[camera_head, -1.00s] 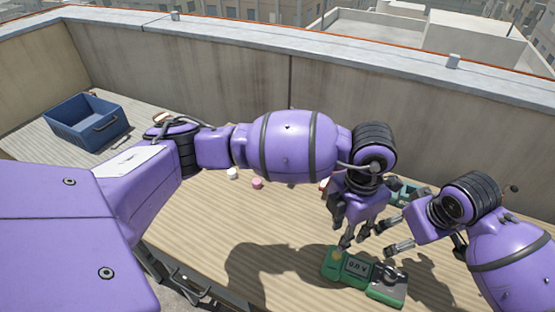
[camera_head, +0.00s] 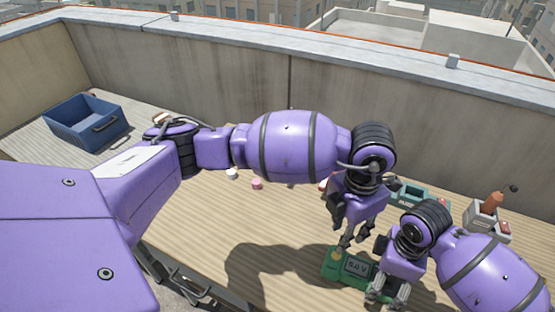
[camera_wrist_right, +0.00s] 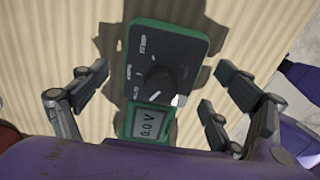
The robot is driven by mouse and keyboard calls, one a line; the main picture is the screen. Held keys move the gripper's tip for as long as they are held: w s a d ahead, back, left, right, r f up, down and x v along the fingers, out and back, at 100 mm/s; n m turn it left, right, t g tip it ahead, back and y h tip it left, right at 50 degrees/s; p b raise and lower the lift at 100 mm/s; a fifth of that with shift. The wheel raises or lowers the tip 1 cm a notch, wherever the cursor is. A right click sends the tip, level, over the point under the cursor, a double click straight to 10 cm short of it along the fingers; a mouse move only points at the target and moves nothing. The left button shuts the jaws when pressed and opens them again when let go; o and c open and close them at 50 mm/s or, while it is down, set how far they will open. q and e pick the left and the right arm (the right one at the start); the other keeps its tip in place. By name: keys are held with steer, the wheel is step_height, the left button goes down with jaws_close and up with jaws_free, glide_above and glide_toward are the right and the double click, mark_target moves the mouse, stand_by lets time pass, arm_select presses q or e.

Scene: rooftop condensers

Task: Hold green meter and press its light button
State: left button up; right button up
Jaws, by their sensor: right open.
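The green meter (camera_head: 333,264) lies flat on the wooden deck, its display reading 0.0 V. I cannot make out the light button.
A blue crate (camera_head: 85,122) stands at the far left. A teal container (camera_head: 411,192) and a grey tray (camera_head: 484,215) with an orange bottle (camera_head: 492,202) are behind my right arm. A pink piece (camera_head: 257,184) and a white piece (camera_head: 232,174) lie on the deck. A wall (camera_head: 400,120) runs behind.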

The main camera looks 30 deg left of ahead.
steer(key=shift+f, duration=0.55)
steer(key=c, duration=1.7)
arm_select(q)
jaws_close()
arm_select(e)
steer(key=shift+o, duration=0.2)
